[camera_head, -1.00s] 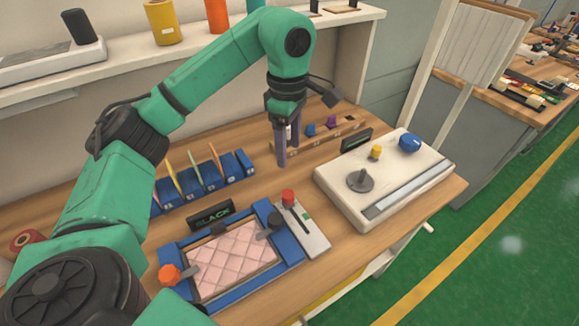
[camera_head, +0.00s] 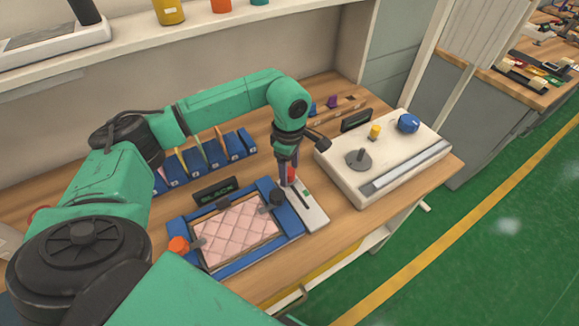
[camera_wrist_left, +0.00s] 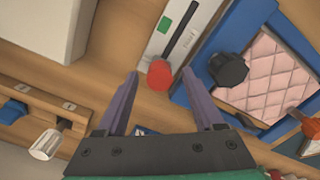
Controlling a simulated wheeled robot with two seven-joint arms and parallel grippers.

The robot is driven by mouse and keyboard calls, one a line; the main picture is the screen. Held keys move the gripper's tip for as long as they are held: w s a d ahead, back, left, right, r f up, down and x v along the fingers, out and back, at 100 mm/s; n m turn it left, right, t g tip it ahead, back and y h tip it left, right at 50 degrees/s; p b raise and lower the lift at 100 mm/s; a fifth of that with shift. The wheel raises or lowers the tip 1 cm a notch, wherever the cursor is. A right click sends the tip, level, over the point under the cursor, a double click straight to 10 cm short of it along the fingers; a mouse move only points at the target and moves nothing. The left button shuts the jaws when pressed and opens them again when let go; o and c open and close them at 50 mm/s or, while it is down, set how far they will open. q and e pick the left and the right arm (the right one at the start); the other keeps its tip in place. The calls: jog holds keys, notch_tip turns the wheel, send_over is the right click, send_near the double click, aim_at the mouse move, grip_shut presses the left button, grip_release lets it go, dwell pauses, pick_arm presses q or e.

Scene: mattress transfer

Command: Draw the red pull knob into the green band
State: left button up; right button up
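The red pull knob (camera_wrist_left: 160,75) sits at the end of a dark rod on a pale plate (camera_wrist_left: 152,40). The green band (camera_wrist_left: 165,24) is a small green mark beside the rod, farther along the plate from the knob. My left gripper (camera_wrist_left: 159,75) points down at the knob, its purple fingers apart on either side of it, with gaps visible. In the head view the red knob (camera_head: 292,172) shows between the fingers of my left gripper (camera_head: 288,180), partly covered. My right gripper is not in view.
A blue frame (camera_head: 293,227) with a pink quilted pad (camera_head: 235,232) and dark and orange knobs lies beside the plate. A sign (camera_head: 215,191) behind it reads SLACK. A white control box (camera_head: 345,180) stands to the right. Blue bins (camera_head: 205,158) stand behind.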

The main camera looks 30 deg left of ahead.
pick_arm(q)
grip_shut()
dwell(1.3)
